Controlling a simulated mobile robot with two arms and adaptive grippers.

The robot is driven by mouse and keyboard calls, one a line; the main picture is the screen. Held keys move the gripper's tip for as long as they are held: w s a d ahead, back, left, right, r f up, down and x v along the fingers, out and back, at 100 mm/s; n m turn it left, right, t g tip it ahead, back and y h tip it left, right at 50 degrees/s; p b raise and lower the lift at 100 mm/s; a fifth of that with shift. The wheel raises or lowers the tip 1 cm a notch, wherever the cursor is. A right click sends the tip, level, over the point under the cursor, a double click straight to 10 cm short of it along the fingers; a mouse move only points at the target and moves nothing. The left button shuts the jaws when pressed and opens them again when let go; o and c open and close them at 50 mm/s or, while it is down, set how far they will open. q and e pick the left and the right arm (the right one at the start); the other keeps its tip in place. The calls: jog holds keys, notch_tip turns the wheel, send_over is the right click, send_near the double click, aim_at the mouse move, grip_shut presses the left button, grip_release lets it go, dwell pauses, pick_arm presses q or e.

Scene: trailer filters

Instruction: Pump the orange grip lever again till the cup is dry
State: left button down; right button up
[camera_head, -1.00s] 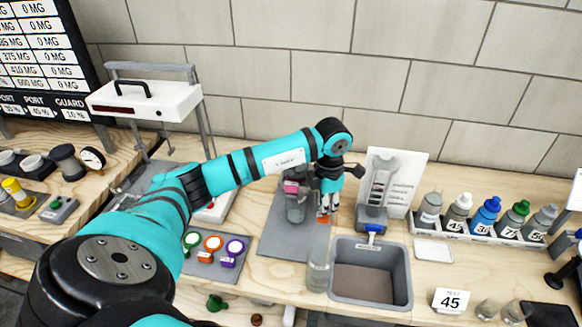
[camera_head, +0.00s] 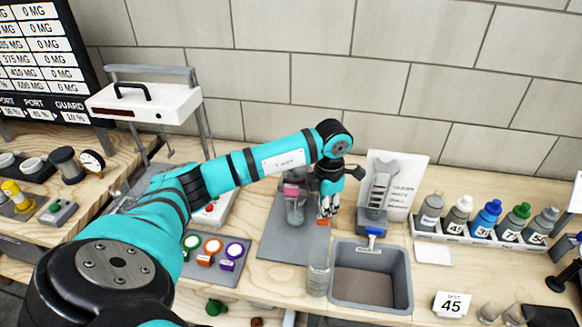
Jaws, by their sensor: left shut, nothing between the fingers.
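My left gripper (camera_head: 328,210) points down over the grey mat (camera_head: 284,245), right of the filter pump with its clear cup (camera_head: 295,206) and pink band. The gripper is shut, with nothing visible between its fingers. A small orange piece, likely the orange grip lever (camera_head: 323,221), shows right at the fingertips; I cannot tell whether they touch it. Most of the lever is hidden by the gripper. I cannot tell how much liquid is in the cup. My right gripper is not in view.
A grey sink basin (camera_head: 370,310) with a clear glass (camera_head: 318,273) at its left edge stands to the right. Behind it is a stand with a white board (camera_head: 402,180). Several bottles (camera_head: 487,216) stand in a rack.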

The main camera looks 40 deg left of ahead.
pick_arm(q)
jog(key=shift+r+p, duration=1.1)
jog(key=shift+r, duration=0.95)
jog(key=shift+f, duration=0.15)
jog(key=shift+f+b, duration=2.9)
jog(key=shift+f, duration=0.6)
jog(key=shift+r+p, duration=1)
jog(key=shift+r, duration=0.4)
jog(key=shift+r+p, duration=1.3)
jog(key=shift+r, duration=0.95)
jog(key=shift+f, duration=0.15)
jog(key=shift+f+b, duration=2.8)
jog(key=shift+f, duration=0.7)
jog(key=shift+r+p, duration=2.3)
jog(key=shift+r, duration=1.35)
